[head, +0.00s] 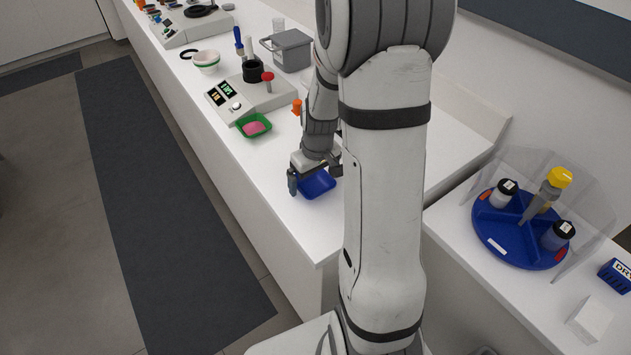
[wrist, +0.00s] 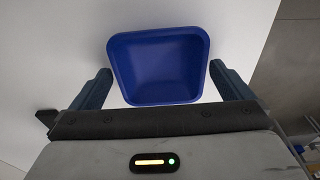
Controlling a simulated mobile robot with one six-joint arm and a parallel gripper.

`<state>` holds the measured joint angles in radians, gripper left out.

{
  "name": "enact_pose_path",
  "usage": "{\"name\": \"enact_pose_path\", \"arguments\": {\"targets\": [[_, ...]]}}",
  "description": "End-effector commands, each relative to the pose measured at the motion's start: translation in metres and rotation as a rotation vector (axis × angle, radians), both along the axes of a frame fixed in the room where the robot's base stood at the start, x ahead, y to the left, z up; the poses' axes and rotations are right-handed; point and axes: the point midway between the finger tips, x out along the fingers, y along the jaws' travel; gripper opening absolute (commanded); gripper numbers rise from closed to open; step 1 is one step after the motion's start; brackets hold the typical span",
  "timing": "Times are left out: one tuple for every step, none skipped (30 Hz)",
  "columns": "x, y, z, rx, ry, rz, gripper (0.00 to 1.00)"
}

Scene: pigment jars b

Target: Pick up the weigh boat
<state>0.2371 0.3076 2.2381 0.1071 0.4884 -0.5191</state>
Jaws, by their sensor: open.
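The blue weigh boat (head: 318,187) is a shallow, empty, square dish with rounded corners. It sits on the white counter near its front edge, partly covered by my gripper in the head view. My gripper (head: 314,178) is open, low over the boat. In the wrist view the boat (wrist: 160,68) lies between the two fingers of my gripper (wrist: 160,76), one on each side. The left finger has a small gap to the boat; the right finger is very close to its wall, and I cannot tell whether it touches. The boat's near edge meets the gripper body in the picture.
A green tray with pink powder (head: 269,127) stands farther back, beside a device with a display (head: 252,95). A grey bin (head: 291,50) and a white bowl (head: 206,61) are beyond. A blue carousel (head: 493,237) with jars stands at right. The counter in front is clear.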

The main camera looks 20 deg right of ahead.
Motion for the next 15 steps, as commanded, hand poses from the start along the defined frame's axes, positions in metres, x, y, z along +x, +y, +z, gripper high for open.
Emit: {"name": "enact_pose_path", "arguments": {"targets": [[0.0,0.0002,-0.001,0.0,0.001,0.0,0.99],[0.0,0.0002,-0.0011,0.0,0.0,0.0,0.99],[0.0001,0.0002,-0.0011,0.0,0.0,0.001,0.99],[0.0001,0.0003,-0.001,0.0,0.0,0.001,0.99],[0.0,0.0003,-0.0009,0.0,0.0,0.001,0.99],[0.0,0.0003,-0.0009,0.0,0.0,0.001,0.99],[0.0,0.0003,-0.0009,0.0,0.0,0.001,0.97],[0.0,0.0003,-0.0008,0.0,0.0,0.001,0.94],[0.0,0.0004,-0.0008,0.0,0.0,0.001,0.91],[0.0,0.0004,-0.0007,0.0,0.0,0.001,0.89],[0.0001,0.0004,-0.0007,0.0,0.0,0.001,0.86],[0.0001,0.0004,-0.0007,0.0,0.0,0.001,0.83],[0.0001,0.0004,-0.0007,0.0,0.0,0.001,0.8],[0.0001,0.0005,-0.0006,0.0,0.0,0.001,0.78],[0.0001,0.0005,-0.0006,0.0,0.0,0.001,0.75]]}}
